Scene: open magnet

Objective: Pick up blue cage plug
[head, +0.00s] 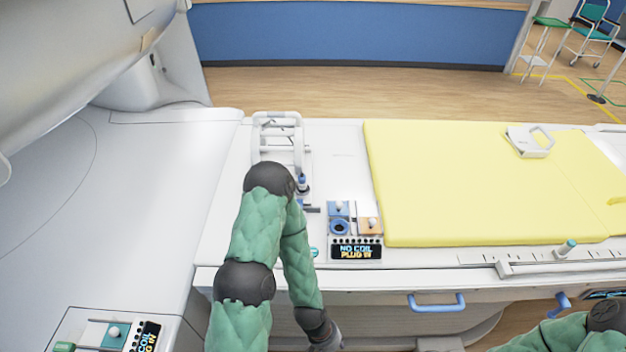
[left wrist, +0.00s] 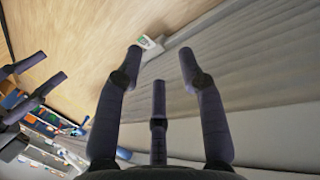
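A white cage-shaped frame (head: 278,140) stands at the left end of the white table. A small plug with a blue part (head: 302,182) is at its lower right, just right of my left elbow, which partly hides this area. My left gripper (head: 327,343) is at the bottom edge of the head view, low in front of the table and well apart from the plug. In the left wrist view its dark fingers (left wrist: 160,62) are spread and hold nothing. The plug cannot be made out in that view. My right arm shows at the bottom right; its gripper is out of view.
A panel with blue and orange sockets (head: 339,227) and a "NO COIL PLUG IN" display (head: 356,252) lies right of my left forearm. A yellow mat (head: 480,185) covers the table to the right. A blue handle (head: 436,303) juts from the table's front.

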